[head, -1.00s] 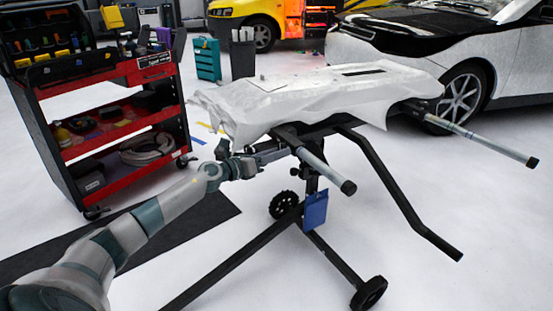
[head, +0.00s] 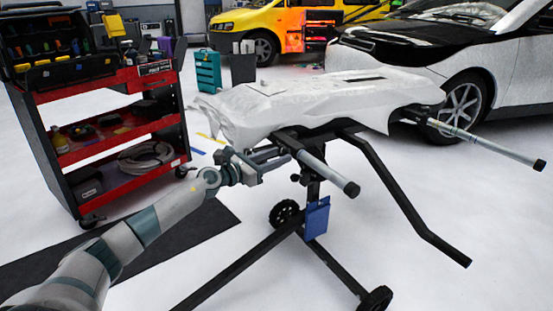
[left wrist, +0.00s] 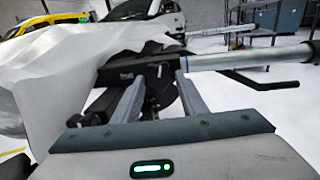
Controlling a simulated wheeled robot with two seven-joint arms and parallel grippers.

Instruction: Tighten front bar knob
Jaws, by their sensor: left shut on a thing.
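A black stand holds a panel draped in white film (head: 310,100). Its front bar (head: 330,173) is a grey tube with a black end cap, pointing toward me; it also shows in the left wrist view (left wrist: 245,59). My left gripper (head: 278,155) is at the bar's black clamp, under the film's near edge. In the left wrist view its two fingers stand apart on either side of a dark knob (left wrist: 161,96) below the clamp, shut on it. The knob is partly hidden by the fingers and is hard to make out in the head view. My right gripper is not in view.
A second grey bar (head: 490,145) sticks out at the right. A bent black leg (head: 400,200) and a blue pad (head: 316,218) are on the stand. A red tool cart (head: 110,130) stands left. White floor is open at front right.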

